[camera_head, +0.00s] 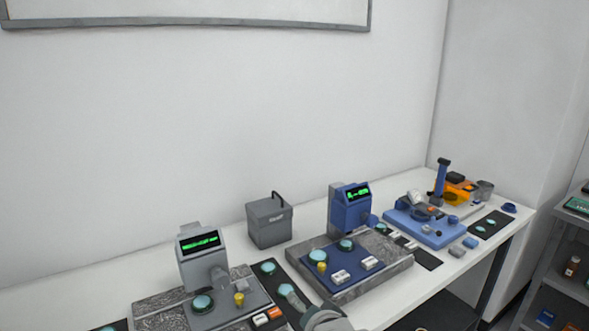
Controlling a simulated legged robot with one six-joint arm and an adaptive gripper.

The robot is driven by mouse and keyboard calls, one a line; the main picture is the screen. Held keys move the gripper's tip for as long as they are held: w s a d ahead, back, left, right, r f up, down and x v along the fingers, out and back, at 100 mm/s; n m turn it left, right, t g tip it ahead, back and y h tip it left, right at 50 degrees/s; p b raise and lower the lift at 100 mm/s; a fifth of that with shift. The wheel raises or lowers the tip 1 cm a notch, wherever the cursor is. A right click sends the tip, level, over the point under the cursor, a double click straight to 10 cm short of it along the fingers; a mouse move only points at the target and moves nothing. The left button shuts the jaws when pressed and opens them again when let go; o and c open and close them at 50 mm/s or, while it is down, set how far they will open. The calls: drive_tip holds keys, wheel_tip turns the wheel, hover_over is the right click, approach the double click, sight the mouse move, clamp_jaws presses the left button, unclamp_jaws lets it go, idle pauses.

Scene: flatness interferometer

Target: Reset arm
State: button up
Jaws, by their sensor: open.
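My gripper (298,301) shows at the bottom edge, right of the grey instrument, low over the front of the table. It is open, and I see nothing held in it. It is small in view and its fingers are hard to make out. The grey interferometer (203,258) with a lit green display stands on a granite base to its left. The blue interferometer (350,212), also with a green display, stands on another granite base to its right. Teal round discs sit on both stages and on the dark mat (268,283) between them.
A grey lidded box (269,222) stands at the back between the instruments. A blue fixture (430,228) and an orange device (460,192) are farther right on the white table (316,211). A grey shelf (563,263) stands at the far right. The air above the table is clear.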

drive_tip(key=s+d+r+n+g+h, duration=0.3)
drive_tip(key=s+d+n+g, duration=0.3)
drive_tip(key=s+d, duration=0.7)
drive_tip(key=s, duration=0.4)
drive_tip(key=shift+s+n+h, duration=0.15)
drive_tip(key=shift+n+h, duration=0.25)
drive_tip(key=shift+d+r, duration=0.1)
